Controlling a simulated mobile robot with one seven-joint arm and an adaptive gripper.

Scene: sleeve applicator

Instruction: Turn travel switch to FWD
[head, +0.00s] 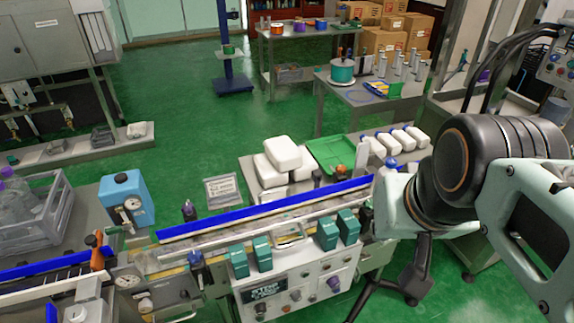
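The machine's white front control panel (314,272) is at the lower middle of the head view. It carries several small knobs and buttons, among them a dark knob (333,284) on the right and another dark knob (260,307) at lower left. Their lettering is too small to read, so I cannot tell which one is the travel switch or how it is set. My gripper (385,298) is the dark shape below my arm, right of the panel and apparently apart from it. Its fingers are seen at a poor angle, and nothing held is visible.
Green boxes (238,261) stand along the panel's top edge, below a long blue rail (265,210). White containers (283,154) and a green tray (335,153) lie behind the rail. Green floor (190,110) is open behind.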

